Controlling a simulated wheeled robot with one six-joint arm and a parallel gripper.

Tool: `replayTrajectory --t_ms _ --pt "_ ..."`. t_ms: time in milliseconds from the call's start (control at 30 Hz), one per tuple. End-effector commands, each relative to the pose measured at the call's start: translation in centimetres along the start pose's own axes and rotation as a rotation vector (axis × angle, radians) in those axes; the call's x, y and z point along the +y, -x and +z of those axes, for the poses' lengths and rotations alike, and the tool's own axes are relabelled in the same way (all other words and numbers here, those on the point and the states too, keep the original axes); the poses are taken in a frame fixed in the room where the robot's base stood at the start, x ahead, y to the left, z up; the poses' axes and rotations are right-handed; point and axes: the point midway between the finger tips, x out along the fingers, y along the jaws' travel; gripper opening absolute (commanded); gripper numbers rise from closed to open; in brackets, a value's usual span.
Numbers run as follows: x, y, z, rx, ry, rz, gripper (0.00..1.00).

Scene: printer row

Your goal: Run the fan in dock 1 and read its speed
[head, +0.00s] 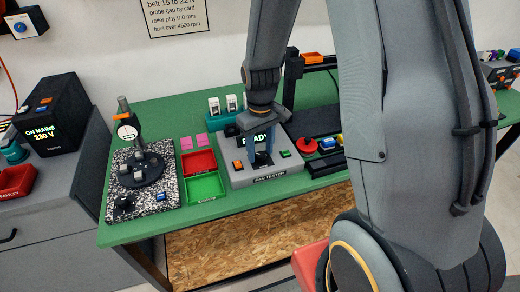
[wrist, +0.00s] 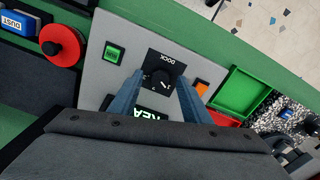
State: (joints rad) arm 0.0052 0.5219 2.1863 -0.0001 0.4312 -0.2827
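The grey fan tester (head: 268,178) stands on the green bench top, with a lit display (head: 258,138) reading READY, partly hidden by my arm. Its round black dock knob (wrist: 160,82) sits on a black plate marked DOCK, with a white pointer line. A green button (wrist: 114,53) and an orange button (wrist: 201,87) flank it. My gripper (wrist: 160,76) points down over the knob, its two blue-grey fingers apart on either side of it. I cannot tell whether they touch it. No fan can be made out clearly; small white pieces (head: 231,103) stand in a teal holder behind the tester.
Left of the tester are a red tray (head: 198,163), a green tray (head: 205,187) and a speckled plate (head: 170,195) with a gauge stand. A red round knob (head: 307,146) and a dark belt (head: 315,121) lie to the right. My arm hides much of the right side.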

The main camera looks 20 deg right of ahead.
Motion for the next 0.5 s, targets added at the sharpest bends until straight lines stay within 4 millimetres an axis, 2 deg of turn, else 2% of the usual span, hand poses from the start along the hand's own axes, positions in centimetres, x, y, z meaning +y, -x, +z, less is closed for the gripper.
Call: replayTrajectory --t_ms 267,500 --pt "0.0 0.9 0.0 0.000 -0.001 0.000 0.43" --pt "0.1 4.2 -0.1 0.004 -0.001 0.001 0.43"
